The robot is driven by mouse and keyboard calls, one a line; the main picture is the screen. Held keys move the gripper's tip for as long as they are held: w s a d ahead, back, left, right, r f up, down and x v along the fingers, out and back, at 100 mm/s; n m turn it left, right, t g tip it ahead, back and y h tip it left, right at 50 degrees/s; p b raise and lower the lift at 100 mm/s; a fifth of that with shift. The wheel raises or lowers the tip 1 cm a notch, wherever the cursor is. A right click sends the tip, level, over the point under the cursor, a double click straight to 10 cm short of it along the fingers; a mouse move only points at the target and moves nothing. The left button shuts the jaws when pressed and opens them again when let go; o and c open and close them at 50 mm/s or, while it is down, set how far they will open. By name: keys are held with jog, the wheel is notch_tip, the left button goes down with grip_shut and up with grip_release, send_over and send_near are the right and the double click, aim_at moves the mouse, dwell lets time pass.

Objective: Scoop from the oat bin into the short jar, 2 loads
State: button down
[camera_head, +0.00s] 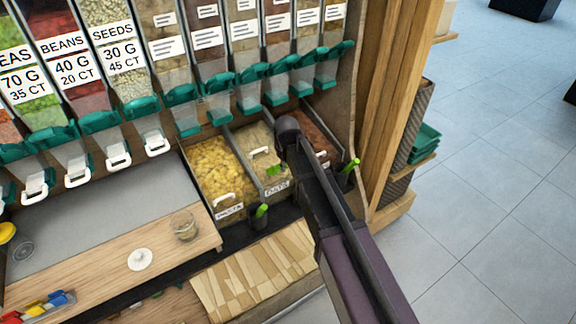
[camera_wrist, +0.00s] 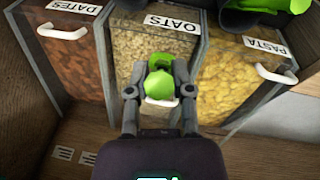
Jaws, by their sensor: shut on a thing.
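The oat bin (camera_head: 258,146), labelled OATS, stands between the pasta and dates bins and is filled with pale oats. It also shows in the wrist view (camera_wrist: 128,50). The scoop's green also shows in the head view (camera_head: 274,170); my arm hides most of the gripper there. I cannot tell whether the scoop holds oats. A short clear glass jar (camera_head: 185,226) stands open on the wooden counter, left of the bins.
The pasta bin (camera_head: 214,168) and dates bin (camera_head: 318,137) flank the oats. Another green scoop (camera_head: 261,211) sits in a dark holder below the pasta bin. A white lid (camera_head: 140,259) lies near the jar. Dispensers (camera_head: 180,100) with teal spouts overhang the bins. A wooden post stands right.

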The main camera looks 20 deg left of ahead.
jog(key=shift+w+a+f+b, duration=0.15)
jog(key=shift+f+b, duration=0.2)
jog(key=shift+f, duration=0.1)
jog(key=shift+w+a+f+b, duration=0.1)
jog(key=shift+a+f+b, duration=0.05)
jog(key=shift+f+b, duration=0.25)
jog(key=shift+t+y, duration=0.5)
jog(key=shift+a+b+x, duration=0.25)
jog(key=shift+b+x, duration=1.1)
jog(key=shift+x, duration=0.05)
jog(key=shift+a+b+x, duration=0.3)
jog(key=shift+b+x, duration=1)
jog(key=shift+x, duration=0.1)
jog(key=shift+a+b+x, duration=0.25)
jog(key=shift+b+x, duration=1.1)
jog(key=shift+x, duration=0.05)
jog(key=s+d+r+t+y+p, duration=0.2)
jog(key=s+d+r+p, duration=0.3)
jog(key=r, duration=0.4)
jog(key=shift+s+d+y+p, duration=0.35)
jog(key=shift+d+p, duration=0.25)
jog(key=shift+d, duration=0.35)
jog(key=shift+s+d+r, duration=0.1)
jog(key=shift+s+r, duration=0.05)
